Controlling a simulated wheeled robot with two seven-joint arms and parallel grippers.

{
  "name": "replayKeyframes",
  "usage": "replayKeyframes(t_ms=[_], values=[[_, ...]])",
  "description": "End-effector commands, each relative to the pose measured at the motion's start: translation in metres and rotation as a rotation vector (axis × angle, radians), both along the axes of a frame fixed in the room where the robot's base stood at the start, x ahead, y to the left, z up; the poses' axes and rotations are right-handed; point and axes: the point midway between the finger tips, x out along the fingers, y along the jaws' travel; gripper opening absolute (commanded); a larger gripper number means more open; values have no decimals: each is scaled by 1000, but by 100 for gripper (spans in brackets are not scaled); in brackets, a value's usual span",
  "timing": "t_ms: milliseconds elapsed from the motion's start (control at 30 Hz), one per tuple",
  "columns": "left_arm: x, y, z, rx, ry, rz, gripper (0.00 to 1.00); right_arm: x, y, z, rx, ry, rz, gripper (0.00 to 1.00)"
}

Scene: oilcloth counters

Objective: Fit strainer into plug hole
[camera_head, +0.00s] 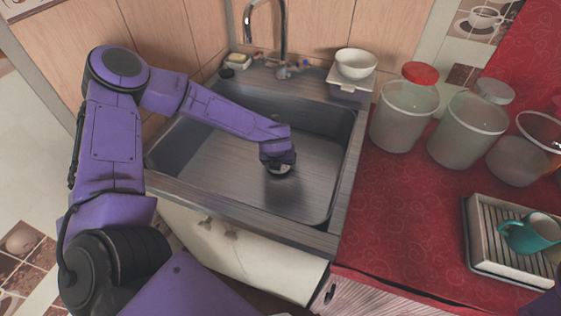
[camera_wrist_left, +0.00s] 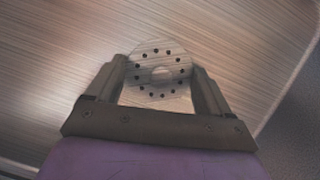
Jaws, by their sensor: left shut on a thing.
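The strainer (camera_wrist_left: 161,70) is a round pale metal disc with a ring of small dark holes and a raised middle. My left gripper (camera_wrist_left: 160,88) is shut on it, with one finger on each side. In the head view the strainer (camera_head: 280,170) shows just under the left gripper (camera_head: 278,158), over the sink basin. The sink (camera_head: 308,185) is grey metal with a brushed floor. The plug hole is not visible; the gripper and strainer may cover it. I cannot tell whether the strainer touches the sink floor. My right gripper is not in view.
A tap (camera_head: 283,35) rises behind the basin. A sponge (camera_head: 237,60) lies at the back left rim, and a white bowl (camera_head: 356,63) stands at the back right.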

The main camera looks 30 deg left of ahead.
Motion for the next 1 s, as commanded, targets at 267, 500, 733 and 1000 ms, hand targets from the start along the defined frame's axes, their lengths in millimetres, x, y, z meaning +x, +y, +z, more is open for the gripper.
replayKeyframes(t_ms=[267,500,733,1000], values=[[0,0,0,0,0,0,52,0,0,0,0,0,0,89],[0,0,-3,0,0,0,52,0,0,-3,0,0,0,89],[0,0,-8,0,0,0,52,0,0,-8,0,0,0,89],[-1,0,-9,0,3,-1,52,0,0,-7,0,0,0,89]])
